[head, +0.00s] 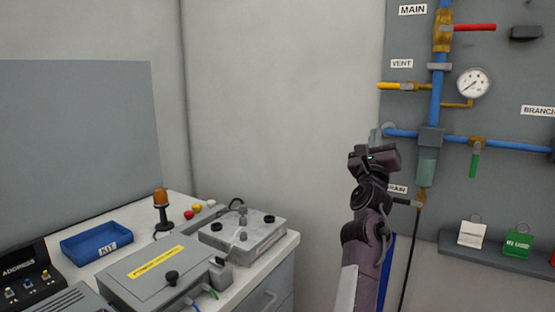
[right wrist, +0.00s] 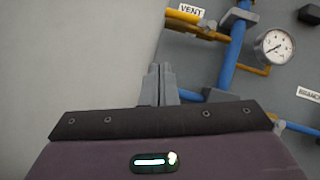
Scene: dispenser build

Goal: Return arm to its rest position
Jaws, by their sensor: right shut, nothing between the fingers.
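My right arm rises from the bottom of the head view, in front of the pipe board. My right gripper (head: 376,136) is raised near the board's left edge, left of the blue pipe, with its grey fingers pointing away from me. The right wrist view shows the fingers (right wrist: 162,84) close together, with nothing between them. Beyond them are the grey board and the blue pipe. I cannot tell how far the fingertips are from the board. My left gripper is not in view.
The board carries a red-handled MAIN valve (head: 474,27), a yellow VENT handle (head: 398,87), a gauge (head: 473,83) and a green handle (head: 475,164). Tags (head: 517,241) hang at lower right. A counter at left holds a blue KIT tray (head: 97,243) and grey boxes.

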